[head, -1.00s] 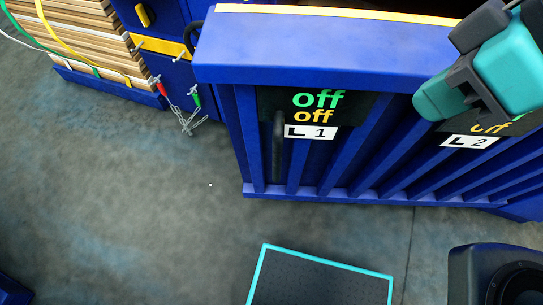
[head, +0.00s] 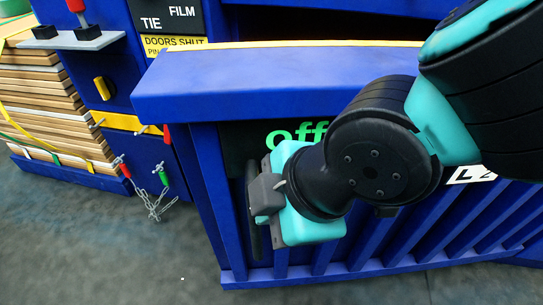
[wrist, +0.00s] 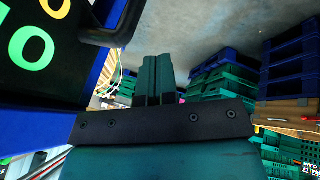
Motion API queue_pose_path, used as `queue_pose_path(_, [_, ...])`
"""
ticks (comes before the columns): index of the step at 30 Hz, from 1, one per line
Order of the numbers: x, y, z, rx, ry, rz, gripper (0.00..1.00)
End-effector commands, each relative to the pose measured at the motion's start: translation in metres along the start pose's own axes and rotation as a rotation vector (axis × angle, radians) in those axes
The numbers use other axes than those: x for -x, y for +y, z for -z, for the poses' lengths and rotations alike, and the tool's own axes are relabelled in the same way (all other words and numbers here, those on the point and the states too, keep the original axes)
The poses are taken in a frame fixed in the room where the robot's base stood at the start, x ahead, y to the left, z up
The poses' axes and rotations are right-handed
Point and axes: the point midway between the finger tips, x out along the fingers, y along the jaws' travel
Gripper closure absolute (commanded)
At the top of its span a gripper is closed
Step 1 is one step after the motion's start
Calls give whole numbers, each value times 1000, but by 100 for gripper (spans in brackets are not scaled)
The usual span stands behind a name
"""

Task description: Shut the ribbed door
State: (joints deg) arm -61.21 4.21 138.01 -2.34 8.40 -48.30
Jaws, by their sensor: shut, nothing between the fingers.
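The blue ribbed door (head: 390,245) fills the middle and right of the head view, under a thick blue top rail. A black upright handle (head: 253,215) is near its left edge, beside a dark panel with green "off" lettering. My gripper (head: 262,197) is in front of that panel, close to the handle. In the wrist view my fingers (wrist: 157,80) are together and empty, with the handle (wrist: 115,28) beside them at upper left. I cannot tell whether they touch. My arm hides much of the panel. How far the door stands open is unclear.
A blue cabinet (head: 100,75) with a yellow bar, red and green pins and a chain (head: 155,203) stands at left. Strapped boards (head: 50,110) are stacked beyond it. Grey floor (head: 90,260) is clear in front. The wrist view shows stacked green crates (wrist: 222,85).

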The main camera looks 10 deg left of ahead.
Motion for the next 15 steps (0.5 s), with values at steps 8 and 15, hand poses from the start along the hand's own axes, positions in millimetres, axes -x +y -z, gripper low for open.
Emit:
queue_pose_path(8, [-36, 20, -5, -2, -1, 0, 100])
queue_pose_path(15, [-42, 28, -6, -1, 0, 0, 100])
